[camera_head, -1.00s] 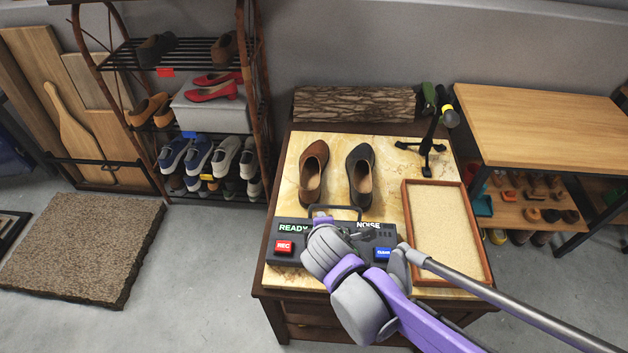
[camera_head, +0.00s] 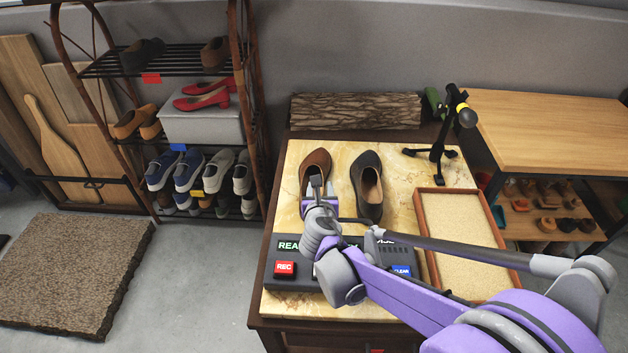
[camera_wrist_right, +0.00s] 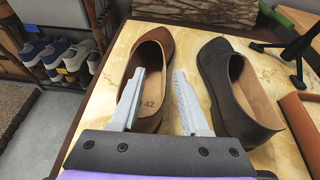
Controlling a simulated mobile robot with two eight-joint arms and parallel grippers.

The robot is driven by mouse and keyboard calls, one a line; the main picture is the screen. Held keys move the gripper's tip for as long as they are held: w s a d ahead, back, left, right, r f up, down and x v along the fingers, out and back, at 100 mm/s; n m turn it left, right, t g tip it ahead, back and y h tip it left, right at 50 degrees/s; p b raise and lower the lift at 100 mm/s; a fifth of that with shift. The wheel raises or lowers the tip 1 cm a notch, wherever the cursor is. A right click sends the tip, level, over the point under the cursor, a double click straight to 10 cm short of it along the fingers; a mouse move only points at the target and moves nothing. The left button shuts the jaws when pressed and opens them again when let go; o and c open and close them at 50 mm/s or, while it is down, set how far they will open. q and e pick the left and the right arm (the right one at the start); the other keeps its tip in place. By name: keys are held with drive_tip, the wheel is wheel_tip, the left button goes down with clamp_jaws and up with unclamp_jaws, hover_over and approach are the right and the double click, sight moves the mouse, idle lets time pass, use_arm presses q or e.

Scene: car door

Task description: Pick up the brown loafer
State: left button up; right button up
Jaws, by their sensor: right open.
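The brown loafer (camera_head: 314,164) stands upright on the marble-look table top (camera_head: 289,190), its toe toward the wall. A dark grey loafer (camera_head: 368,186) stands to its right, apart from it. My right gripper (camera_head: 317,184) is over the heel end of the brown loafer, and its wrist hides part of that shoe in the head view. In the right wrist view my right gripper (camera_wrist_right: 160,98) is open. Its left finger is over the opening of the brown loafer (camera_wrist_right: 153,52), near the "42" on the insole. Its right finger is between the two shoes. My left gripper is not in view.
A box (camera_head: 290,278) with REC and CLEAR buttons lies below my right forearm. A sand tray (camera_head: 425,215) and a black tripod stand (camera_head: 438,140) are to the right. A log (camera_head: 355,110) lies behind. A shoe rack (camera_head: 259,130) stands left.

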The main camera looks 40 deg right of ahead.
drive_tip(key=b+x, duration=0.1)
drive_tip(key=x, duration=0.4)
drive_tip(key=shift+s+d+f, duration=0.1)
drive_tip(key=shift+f, duration=0.05)
clamp_jaws()
idle(1.2)
